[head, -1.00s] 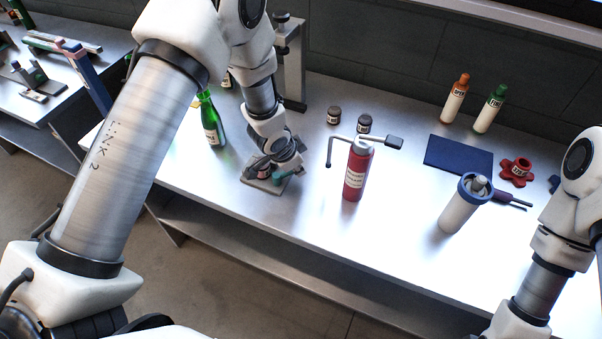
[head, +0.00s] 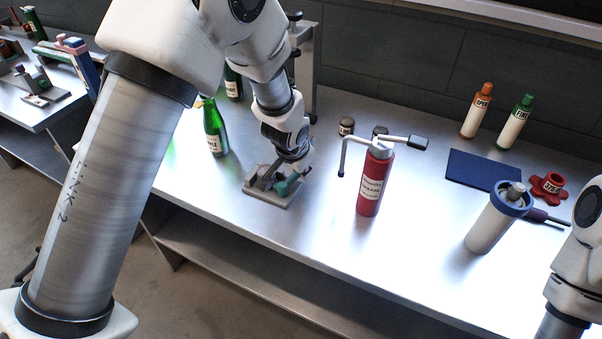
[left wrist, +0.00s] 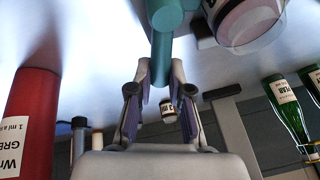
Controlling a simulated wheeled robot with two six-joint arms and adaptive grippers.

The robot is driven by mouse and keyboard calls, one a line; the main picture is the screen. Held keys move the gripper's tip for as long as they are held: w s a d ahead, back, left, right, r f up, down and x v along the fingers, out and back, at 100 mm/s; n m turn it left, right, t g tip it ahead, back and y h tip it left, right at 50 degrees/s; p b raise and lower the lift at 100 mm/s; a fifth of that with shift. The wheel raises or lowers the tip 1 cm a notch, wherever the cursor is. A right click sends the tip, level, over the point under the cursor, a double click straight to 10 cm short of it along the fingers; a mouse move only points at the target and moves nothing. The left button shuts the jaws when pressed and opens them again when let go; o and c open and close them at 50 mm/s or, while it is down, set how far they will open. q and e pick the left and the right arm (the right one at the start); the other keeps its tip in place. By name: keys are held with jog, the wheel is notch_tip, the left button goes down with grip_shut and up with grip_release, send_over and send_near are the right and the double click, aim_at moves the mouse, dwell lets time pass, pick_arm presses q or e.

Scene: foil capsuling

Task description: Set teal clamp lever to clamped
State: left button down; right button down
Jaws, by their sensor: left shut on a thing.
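The teal clamp lever (head: 288,185) shows at the small grey clamp base (head: 282,202) near the table's front edge. In the left wrist view the teal lever (left wrist: 161,62) runs between the fingers of my left gripper (left wrist: 160,75), which is shut on it. In the head view my left gripper (head: 290,170) is at the clamp, and my wrist hides part of it. The lever is tilted there; its exact angle is hard to tell. Only part of my right arm shows at the right edge; its gripper is out of frame.
A red grease bottle (head: 370,190) with a lever pump stands right of the clamp. Green bottles (head: 213,130) stand behind it on the left. A white canister with a blue rim (head: 490,228) and a navy mat (head: 482,169) are farther right.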

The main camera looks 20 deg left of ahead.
pick_arm(q)
jog(key=shift+s+f, duration=0.1)
jog(key=c, duration=1.1)
grip_release()
jog(key=v, duration=1.2)
